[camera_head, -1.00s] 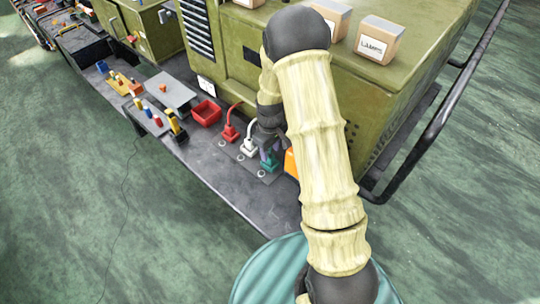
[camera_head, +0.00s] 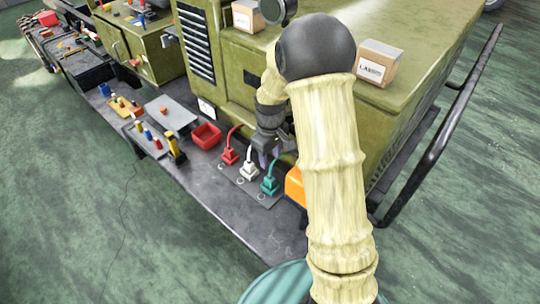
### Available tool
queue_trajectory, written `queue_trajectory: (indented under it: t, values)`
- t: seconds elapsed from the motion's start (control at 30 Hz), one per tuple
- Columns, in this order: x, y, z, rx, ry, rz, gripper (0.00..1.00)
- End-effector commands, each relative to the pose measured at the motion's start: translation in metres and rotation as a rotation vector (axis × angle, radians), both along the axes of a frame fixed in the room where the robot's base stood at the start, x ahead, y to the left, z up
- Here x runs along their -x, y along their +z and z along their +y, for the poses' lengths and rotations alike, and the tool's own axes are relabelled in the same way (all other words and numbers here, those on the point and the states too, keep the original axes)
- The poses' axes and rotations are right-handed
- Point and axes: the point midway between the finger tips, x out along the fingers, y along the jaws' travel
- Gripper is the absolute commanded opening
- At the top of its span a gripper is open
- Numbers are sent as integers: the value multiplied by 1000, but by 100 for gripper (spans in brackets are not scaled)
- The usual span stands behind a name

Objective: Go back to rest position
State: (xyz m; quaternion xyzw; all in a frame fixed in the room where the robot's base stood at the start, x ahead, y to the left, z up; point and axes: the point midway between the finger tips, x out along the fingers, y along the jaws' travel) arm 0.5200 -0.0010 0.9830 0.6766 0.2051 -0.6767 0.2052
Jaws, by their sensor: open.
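My gripper (camera_head: 270,152) is at the end of my cream-sleeved arm, beside the green chassis cabinet. It hangs above and behind the teal plug (camera_head: 270,186) and appears apart from it. The jaws are open and I see nothing held in them. A red plug (camera_head: 230,156), a white plug (camera_head: 249,170) and the teal plug stand in a row on a dark plate on the shelf. My forearm partly hides an orange object (camera_head: 294,186) to the right of the gripper.
A red bin (camera_head: 206,136), a grey tray (camera_head: 171,112) and coloured peg boards (camera_head: 147,137) occupy the dark shelf (camera_head: 215,190) to the left. Cardboard boxes (camera_head: 378,64) sit on the cabinet (camera_head: 420,50). A black rail (camera_head: 450,135) runs along the right. The green floor at front left is clear.

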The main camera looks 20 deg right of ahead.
Motion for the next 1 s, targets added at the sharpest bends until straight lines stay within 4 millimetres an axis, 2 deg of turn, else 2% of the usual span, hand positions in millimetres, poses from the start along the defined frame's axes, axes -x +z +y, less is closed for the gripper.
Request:
queue_trajectory:
  t: [0.33,0.47,1.0]
  values:
    - [0,1,0,0,0,0,43]
    - [0,9,0,0,0,0,43]
    - [0,94,0,0,0,0,43]
